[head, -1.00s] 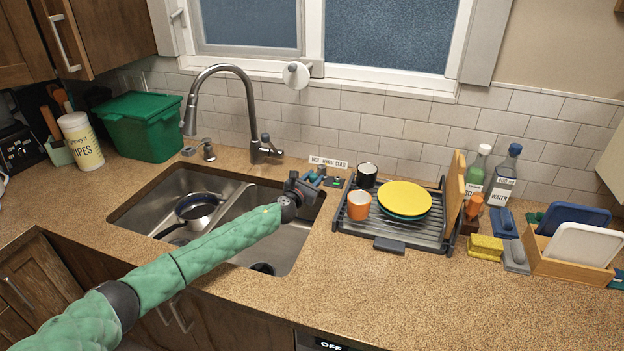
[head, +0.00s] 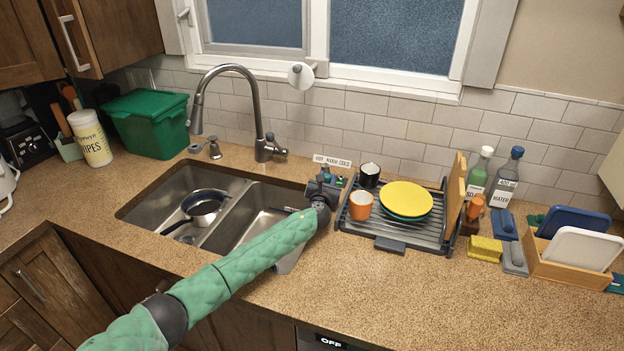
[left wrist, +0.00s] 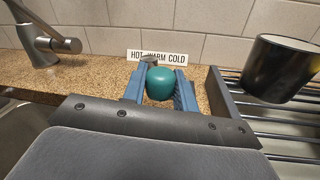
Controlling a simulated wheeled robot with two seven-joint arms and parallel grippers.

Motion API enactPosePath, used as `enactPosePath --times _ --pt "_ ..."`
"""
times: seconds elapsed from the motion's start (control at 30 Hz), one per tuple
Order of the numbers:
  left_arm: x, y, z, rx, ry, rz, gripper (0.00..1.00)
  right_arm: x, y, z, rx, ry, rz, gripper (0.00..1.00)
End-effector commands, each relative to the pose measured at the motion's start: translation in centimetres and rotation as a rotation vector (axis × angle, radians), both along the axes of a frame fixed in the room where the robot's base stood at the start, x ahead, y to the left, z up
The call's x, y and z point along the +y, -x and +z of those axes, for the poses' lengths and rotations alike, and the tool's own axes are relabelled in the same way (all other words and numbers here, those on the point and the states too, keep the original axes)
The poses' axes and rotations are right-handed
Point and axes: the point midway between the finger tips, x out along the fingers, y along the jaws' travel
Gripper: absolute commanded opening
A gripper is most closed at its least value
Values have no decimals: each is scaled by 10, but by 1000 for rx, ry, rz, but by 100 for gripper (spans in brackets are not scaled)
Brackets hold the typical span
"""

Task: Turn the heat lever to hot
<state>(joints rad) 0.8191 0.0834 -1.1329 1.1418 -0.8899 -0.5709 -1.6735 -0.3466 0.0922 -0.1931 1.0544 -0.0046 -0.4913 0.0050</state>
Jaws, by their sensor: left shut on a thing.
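The heat lever's round teal knob (left wrist: 160,83) sits between the blue fingers of my left gripper (left wrist: 160,72), which is shut on it. A grey metal part (left wrist: 152,45) of the lever shows just beyond the knob. A white HOT WARM COLD label (left wrist: 157,57) stands behind, HOT at left and COLD at right; the knob appears below WARM. In the head view, my left gripper (head: 326,184) is right of the sink, just before the label (head: 332,162). The lever is mostly hidden there by the gripper. My right gripper is not in view.
A dish rack (head: 395,228) with an orange cup (head: 360,205), a black cup (head: 369,174) and plates stands close right of my gripper. The faucet (head: 262,120) and the sink (head: 220,215) with a pan are at left. The front right counter is clear.

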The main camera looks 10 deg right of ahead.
Motion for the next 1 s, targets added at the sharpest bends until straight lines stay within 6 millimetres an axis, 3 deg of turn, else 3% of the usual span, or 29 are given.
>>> enactPosePath --times 0.13,0.43,0.47,0.57,0.87,1.0 --pt "-10 2 0 0 0 8 0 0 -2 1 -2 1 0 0" --pt "-11 2 1 0 0 10 0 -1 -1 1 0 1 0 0" --pt "-11 2 1 0 0 10 30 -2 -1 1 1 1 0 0" --pt "-11 2 1 0 0 10 48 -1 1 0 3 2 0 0" --pt "-10 2 0 0 -1 9 48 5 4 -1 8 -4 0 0" --pt "0 0 0 -1 -2 2 48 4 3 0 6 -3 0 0"
